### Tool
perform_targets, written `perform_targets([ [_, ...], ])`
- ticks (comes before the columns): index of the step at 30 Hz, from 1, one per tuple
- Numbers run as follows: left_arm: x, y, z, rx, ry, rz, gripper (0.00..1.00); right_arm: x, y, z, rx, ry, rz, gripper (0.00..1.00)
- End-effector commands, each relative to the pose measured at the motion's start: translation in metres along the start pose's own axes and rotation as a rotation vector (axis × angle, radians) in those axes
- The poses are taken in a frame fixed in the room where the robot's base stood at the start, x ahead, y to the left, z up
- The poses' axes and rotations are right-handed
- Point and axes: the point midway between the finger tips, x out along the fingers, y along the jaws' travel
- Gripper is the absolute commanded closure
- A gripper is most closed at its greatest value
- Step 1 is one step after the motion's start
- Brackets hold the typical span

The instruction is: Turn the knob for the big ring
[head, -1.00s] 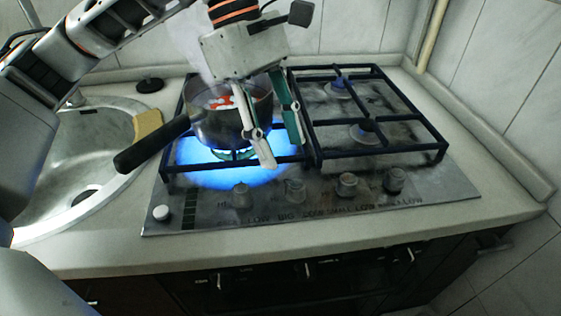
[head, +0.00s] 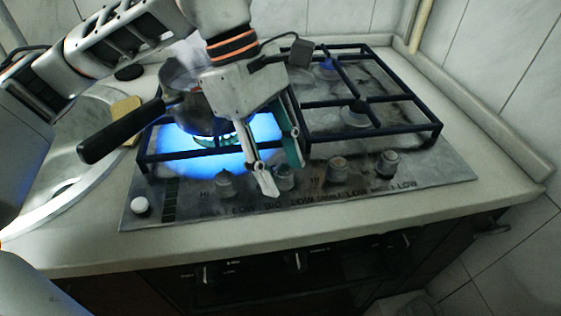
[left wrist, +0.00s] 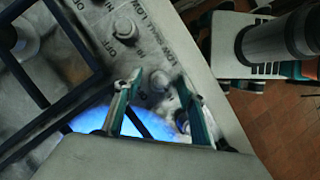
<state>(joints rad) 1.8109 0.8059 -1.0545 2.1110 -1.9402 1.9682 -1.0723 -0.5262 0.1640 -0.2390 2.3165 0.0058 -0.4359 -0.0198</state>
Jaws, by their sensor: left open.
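A row of grey knobs runs along the stove's front panel. My left gripper (head: 281,177) is open, its fingertips at the second knob (head: 285,177) from the left, with faint print like "BIG" near it. In the left wrist view, a knob (left wrist: 158,80) shows just ahead of and between the spread fingers (left wrist: 155,103); I cannot tell whether they touch it. The first knob (head: 227,184), third knob (head: 340,170) and fourth knob (head: 387,163) stand apart from the gripper. A blue flame (head: 218,145) burns at the front-left burner.
A steaming pot (head: 190,115) sits over the flame, its black handle (head: 121,131) pointing front-left. Dark grates (head: 400,95) cover the burners. A white button (head: 140,206) is at the panel's left; the sink (head: 60,150) is beyond. The right burners are free of pots.

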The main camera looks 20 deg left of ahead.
Motion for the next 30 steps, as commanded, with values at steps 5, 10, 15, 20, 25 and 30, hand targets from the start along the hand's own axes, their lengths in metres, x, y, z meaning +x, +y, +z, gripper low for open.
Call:
perform_targets([
  [5, 0.000, 0.000, 0.000, 0.000, 0.000, 0.000, 0.88, 0.000, 0.000, -0.001, 0.000, 0.001, 0.000, 0.60],
  [10, 0.000, 0.000, 0.000, 0.000, 0.000, 0.000, 0.98, 0.000, 0.000, 0.000, 0.000, 0.001, 0.000, 0.60],
  [15, -0.001, -0.001, 0.000, -0.014, 0.001, 0.007, 0.98, 0.000, 0.002, -0.003, -0.003, 0.005, 0.003, 0.60],
  [20, -0.004, -0.002, 0.001, -0.060, 0.002, 0.030, 0.98, -0.001, 0.007, -0.006, -0.016, 0.004, 0.013, 0.60],
  [25, -0.006, -0.002, 0.002, -0.157, 0.004, 0.076, 0.98, -0.004, 0.016, -0.001, -0.035, -0.015, 0.028, 0.60],
  [30, -0.008, -0.004, 0.003, -0.295, 0.003, 0.135, 0.98, -0.009, 0.018, -0.002, -0.040, -0.019, 0.032, 0.60],
])
